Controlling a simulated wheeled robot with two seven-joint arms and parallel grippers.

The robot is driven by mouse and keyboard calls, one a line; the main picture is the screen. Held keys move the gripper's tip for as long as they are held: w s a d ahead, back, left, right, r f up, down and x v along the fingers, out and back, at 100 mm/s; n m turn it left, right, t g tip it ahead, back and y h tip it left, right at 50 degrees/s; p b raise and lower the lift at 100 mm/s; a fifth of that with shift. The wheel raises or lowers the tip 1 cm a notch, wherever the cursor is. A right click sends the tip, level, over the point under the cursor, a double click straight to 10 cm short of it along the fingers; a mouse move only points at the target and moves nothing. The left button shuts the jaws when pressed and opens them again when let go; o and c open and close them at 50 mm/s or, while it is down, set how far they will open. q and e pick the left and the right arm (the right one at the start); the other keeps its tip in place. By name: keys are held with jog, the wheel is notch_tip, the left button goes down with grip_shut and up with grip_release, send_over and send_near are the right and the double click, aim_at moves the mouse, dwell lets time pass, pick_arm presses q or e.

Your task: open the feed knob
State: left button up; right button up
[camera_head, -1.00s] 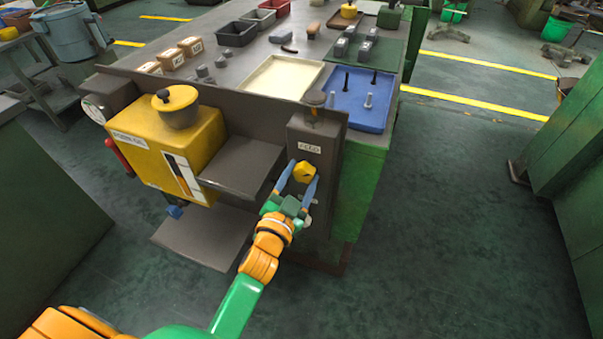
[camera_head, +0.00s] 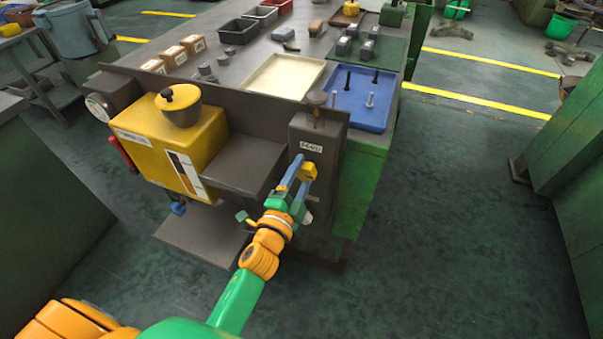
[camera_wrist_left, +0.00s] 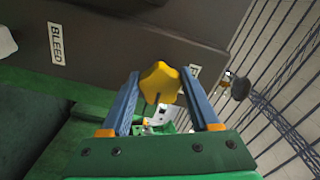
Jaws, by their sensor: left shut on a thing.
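The feed knob is a yellow lobed knob (camera_head: 308,171) on the front of a dark grey upright box (camera_head: 318,135), below a white FEED label (camera_head: 311,147). My left gripper (camera_head: 300,170) is shut on the knob. In the left wrist view the yellow knob (camera_wrist_left: 160,82) sits between the blue fingers of the left gripper (camera_wrist_left: 164,88). In that view the gripper is rolled relative to the panel, and a BLEED label (camera_wrist_left: 56,43) shows at upper left. My right gripper is not in view.
A yellow oil tank (camera_head: 170,140) and a grey shelf (camera_head: 243,165) stand left of the knob. A blue tray (camera_head: 379,116) and a cream tray (camera_head: 285,77) lie on the bench above. The floor to the right is clear.

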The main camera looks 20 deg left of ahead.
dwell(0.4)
pick_arm(q)
jog(key=o, duration=1.4)
jog(key=s+b, duration=0.1)
jog(key=s, duration=0.6)
jog(key=shift+a, duration=0.1)
